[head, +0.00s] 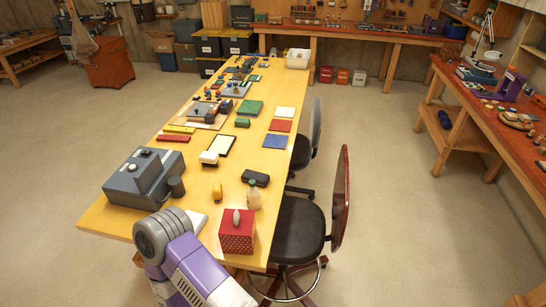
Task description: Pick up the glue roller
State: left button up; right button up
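I cannot make out for certain which thing is the glue roller. Part of one purple and grey arm of mine rises at the bottom, in front of the table's near edge, and hides part of that edge. Neither gripper shows in the head view.
A grey machine (143,181) stands at the table's near left. A red dotted box (237,236) sits near the front edge, and a black case (255,178) lies behind the bottle. Chairs (300,229) line the right side. The floor (400,240) farther right is clear.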

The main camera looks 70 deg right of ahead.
aim_at(206, 158)
jog(key=z, duration=1)
jog(key=i, duration=0.45)
